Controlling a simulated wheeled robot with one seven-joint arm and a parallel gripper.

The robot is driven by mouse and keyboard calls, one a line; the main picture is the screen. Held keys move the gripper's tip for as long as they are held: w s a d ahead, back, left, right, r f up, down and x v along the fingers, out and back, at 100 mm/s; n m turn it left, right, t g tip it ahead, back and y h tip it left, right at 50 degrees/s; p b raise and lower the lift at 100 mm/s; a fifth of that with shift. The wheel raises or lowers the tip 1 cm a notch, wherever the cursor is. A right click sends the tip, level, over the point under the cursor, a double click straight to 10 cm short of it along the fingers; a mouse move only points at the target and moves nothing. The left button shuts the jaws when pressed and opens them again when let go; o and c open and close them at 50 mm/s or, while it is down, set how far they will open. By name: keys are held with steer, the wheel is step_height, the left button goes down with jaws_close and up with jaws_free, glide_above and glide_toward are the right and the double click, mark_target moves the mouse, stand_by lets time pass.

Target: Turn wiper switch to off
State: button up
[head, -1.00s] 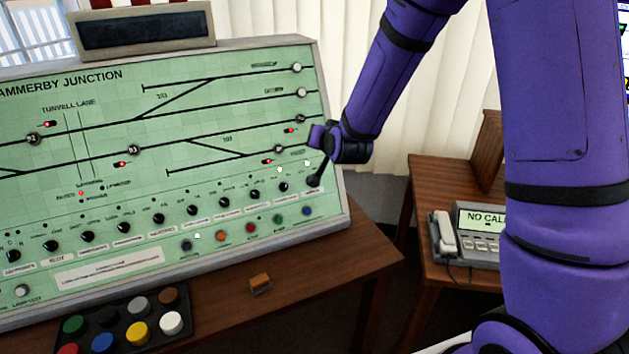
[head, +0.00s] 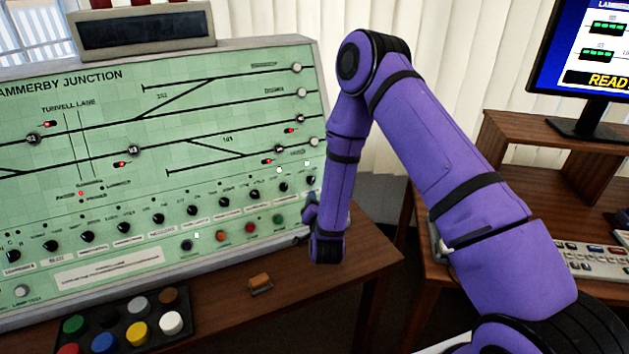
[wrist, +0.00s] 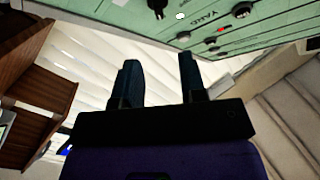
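A row of black rotary knobs (head: 158,219) runs along the lower part of the green panel (head: 60,130). Their labels are too small to read, so I cannot tell which one is the wiper switch. My gripper (wrist: 158,60) is open and empty in the wrist view, its two dark fingers apart. In the head view my wrist hangs by the panel's lower right corner, above the desk, and mostly hides the fingers. Panel knobs (wrist: 243,10) show at the top of the wrist view, apart from the fingertips.
Coloured push buttons (head: 138,333) sit on a black box on the wooden desk (head: 225,318). A small orange-brown block (head: 260,283) lies near the panel's lower edge. A second desk with a monitor (head: 590,60) and keyboard (head: 592,260) stands at the right.

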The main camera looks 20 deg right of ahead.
mark_target(314, 177)
steer(key=w, duration=0.3)
steer(key=w+d, duration=0.1)
steer(key=w, duration=0.3)
steer(key=w+d, duration=0.1)
steer(key=w, duration=0.2)
steer(key=shift+w, duration=0.25)
steer(key=c, duration=0.6)
